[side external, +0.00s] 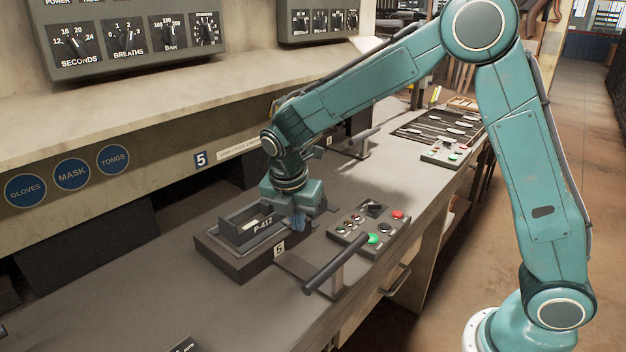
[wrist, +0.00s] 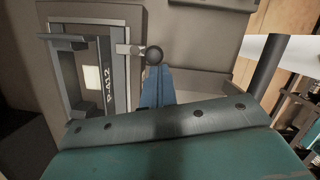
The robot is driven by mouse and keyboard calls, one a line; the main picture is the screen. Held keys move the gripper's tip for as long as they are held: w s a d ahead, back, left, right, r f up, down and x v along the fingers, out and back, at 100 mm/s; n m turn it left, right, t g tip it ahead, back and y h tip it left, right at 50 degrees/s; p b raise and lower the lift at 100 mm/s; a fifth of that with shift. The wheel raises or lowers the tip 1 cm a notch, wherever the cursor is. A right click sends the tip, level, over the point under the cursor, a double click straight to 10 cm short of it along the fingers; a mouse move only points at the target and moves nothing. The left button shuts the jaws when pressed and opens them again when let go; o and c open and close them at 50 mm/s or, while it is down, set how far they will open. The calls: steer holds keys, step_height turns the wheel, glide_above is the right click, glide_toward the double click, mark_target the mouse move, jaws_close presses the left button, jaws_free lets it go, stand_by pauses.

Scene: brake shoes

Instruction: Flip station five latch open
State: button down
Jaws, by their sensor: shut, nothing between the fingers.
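Station five's dark base (side external: 213,256) carries a "5" plate on its front edge. A dark open-topped block marked P-412 (side external: 264,226) sits on it; the block also shows in the wrist view (wrist: 108,90). In the wrist view a pale metal latch piece (wrist: 130,49) lies at the block's right edge, with a dark round knob (wrist: 154,55) at its right end. My gripper (side external: 299,223) points down at the block's right side. Its blue fingers (wrist: 155,75) are shut and empty, with the tips at or just below the knob in the picture. I cannot tell whether they touch it.
A control panel (side external: 368,228) with red and green buttons stands right of the station. A dark bar handle (side external: 337,264) sticks up in front of it. A wall with round signs and a shelf closes the back. The bench at front left is mostly clear.

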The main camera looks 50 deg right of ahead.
steer(key=shift+s+d+n, duration=0.2)
steer(key=shift+d+n, duration=0.05)
steer(key=shift+n, duration=0.45)
steer(key=shift+w+d+n+t+y, duration=0.15)
steer(key=shift+d+n, duration=0.4)
steer(key=shift+d, duration=0.4)
steer(key=shift+w+d+n+t+y, duration=0.1)
steer(key=shift+w+d+n+t, duration=0.1)
steer(key=shift+d+n, duration=0.55)
steer(key=shift+w+d+n+t+y, duration=0.15)
steer(key=shift+d+n, duration=0.25)
steer(key=shift+d, duration=0.7)
steer(key=shift+w+d, duration=0.1)
steer(key=shift+w, duration=0.1)
steer(key=shift+s, duration=0.15)
steer(key=s+d+r, duration=0.1)
steer(key=s+r, duration=0.5)
steer(key=r, duration=0.3)
steer(key=shift+d, duration=0.15)
